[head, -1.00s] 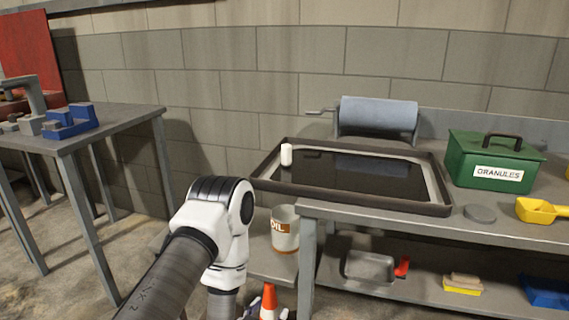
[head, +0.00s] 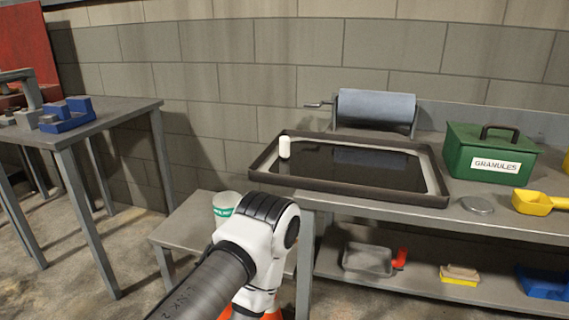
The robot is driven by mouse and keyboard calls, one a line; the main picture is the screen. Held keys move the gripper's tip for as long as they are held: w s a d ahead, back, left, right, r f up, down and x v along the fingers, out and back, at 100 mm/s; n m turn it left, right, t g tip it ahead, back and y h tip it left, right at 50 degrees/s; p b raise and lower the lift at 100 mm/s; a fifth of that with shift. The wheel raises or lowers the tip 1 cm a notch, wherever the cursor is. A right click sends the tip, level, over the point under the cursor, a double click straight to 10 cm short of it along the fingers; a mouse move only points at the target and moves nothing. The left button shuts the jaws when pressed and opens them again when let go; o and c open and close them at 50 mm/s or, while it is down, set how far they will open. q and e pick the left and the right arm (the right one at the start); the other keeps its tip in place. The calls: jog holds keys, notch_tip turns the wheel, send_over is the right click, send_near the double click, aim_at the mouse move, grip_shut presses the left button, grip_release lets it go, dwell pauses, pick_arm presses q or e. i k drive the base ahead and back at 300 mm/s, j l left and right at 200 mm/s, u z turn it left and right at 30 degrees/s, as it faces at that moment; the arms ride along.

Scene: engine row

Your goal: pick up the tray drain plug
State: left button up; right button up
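The shallow tray (head: 340,190) has a dark brown rim and holds black liquid; it lies on the grey bench. A small white cylinder (head: 284,147) stands upright inside its back left corner; it may be the drain plug, but I cannot tell for sure. No other plug shows in the tray. My arm with white and black joints reaches in from the bottom, in front of the tray and lower left of it. Its gripper is below the picture's edge or hidden behind the arm. My other gripper is out of view.
A blue roll (head: 376,107) stands behind the tray. A green granules box (head: 489,152), a grey lid (head: 476,205) and a yellow scoop (head: 537,202) are to its right. A white-and-green tub (head: 226,205) stands on a low table (head: 187,236) at left. The lower shelf holds several items.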

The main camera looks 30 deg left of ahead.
aim_at(284, 141)
jog(key=j, duration=1.4)
jog(key=i+z, duration=0.05)
